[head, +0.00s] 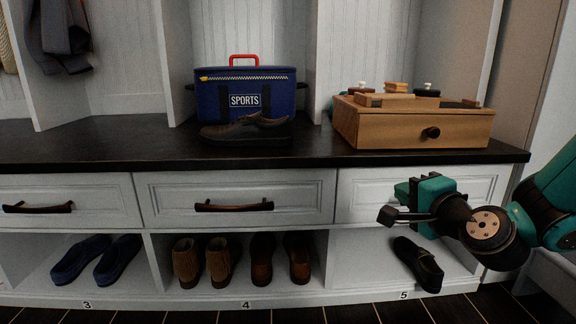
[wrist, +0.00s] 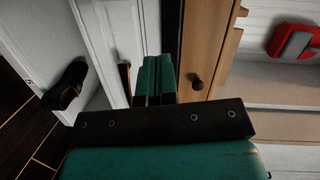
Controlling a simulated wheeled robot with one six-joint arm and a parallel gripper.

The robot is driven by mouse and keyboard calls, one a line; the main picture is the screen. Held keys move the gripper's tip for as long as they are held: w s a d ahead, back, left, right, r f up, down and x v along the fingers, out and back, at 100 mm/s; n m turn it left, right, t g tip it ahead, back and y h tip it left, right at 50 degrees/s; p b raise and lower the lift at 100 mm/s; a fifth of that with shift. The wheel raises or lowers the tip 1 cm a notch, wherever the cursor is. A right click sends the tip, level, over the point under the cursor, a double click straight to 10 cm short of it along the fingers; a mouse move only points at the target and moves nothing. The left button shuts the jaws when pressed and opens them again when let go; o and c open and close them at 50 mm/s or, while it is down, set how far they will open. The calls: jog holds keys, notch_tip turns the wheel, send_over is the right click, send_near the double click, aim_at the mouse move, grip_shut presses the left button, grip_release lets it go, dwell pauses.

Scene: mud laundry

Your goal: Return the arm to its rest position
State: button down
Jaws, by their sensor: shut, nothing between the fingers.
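My gripper (head: 402,190) is teal and black, at the lower right of the head view, in front of the right drawer front (head: 358,186). Its teal fingers (wrist: 153,75) show in the middle of the wrist view, shut together with nothing between them. My arm reaches in from the right edge of the head view, bent at a dark joint. The gripper and wrist hide much of the right drawer front. A dark shoe (head: 420,265) stands in compartment 5 below the gripper.
A wooden box (head: 385,128) with a dark knob stands on the dark bench top (head: 70,143) above my gripper. A blue SPORTS bag (head: 274,95) and a brown shoe (head: 245,130) are to its left. Several shoes fill the lower compartments. Dark floor lies in front.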

jog(key=s+a+r+n+g+y+p, duration=0.5)
jog(key=s+a+r+n+g+p, duration=0.4)
jog(key=s+a+r+n+p, duration=0.4)
jog(key=s+d+r+n+g+h+p, duration=0.35)
jog(key=s+r+n+g+p, duration=0.45)
jog(key=s+r+p, duration=0.5)
notch_tip(320, 180, up, 35)
jog(key=a+p, duration=0.1)
jog(key=p, duration=3.3)
jog(key=shift+t, duration=0.3)
